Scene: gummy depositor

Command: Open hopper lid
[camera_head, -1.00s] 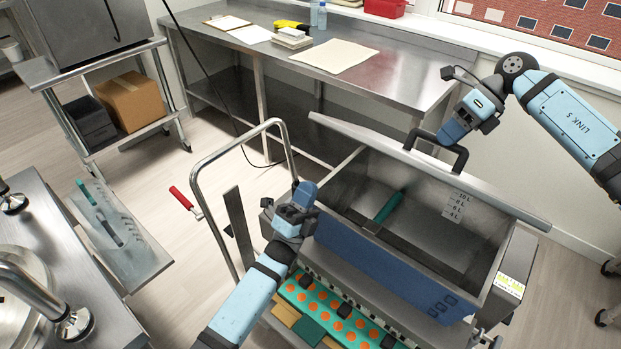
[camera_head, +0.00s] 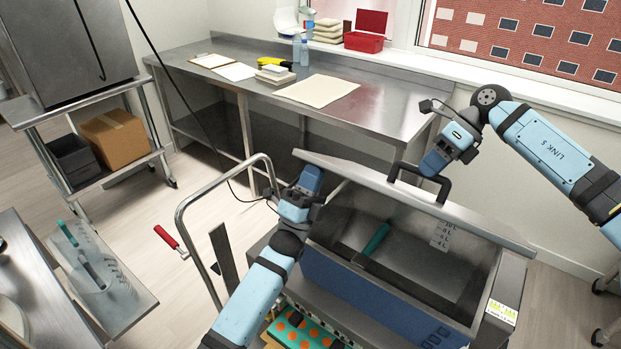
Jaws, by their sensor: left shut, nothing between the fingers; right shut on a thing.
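The hopper (camera_head: 385,297) is a metal box with a blue front, open at the top, and its inside is visible. The hopper lid (camera_head: 375,188) stands raised along the back edge of the hopper. My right gripper (camera_head: 432,170) is shut on the lid's black handle (camera_head: 442,187). My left gripper (camera_head: 308,184) is shut and empty, near the left end of the lid and above the hopper's left rim. Whether it touches the lid I cannot tell. A green-handled tool (camera_head: 376,238) lies inside the hopper.
A bent metal rail (camera_head: 183,222) and a red handle (camera_head: 166,238) are left of the hopper. A mould tray with orange dots (camera_head: 300,330) lies below. Open floor shows at left.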

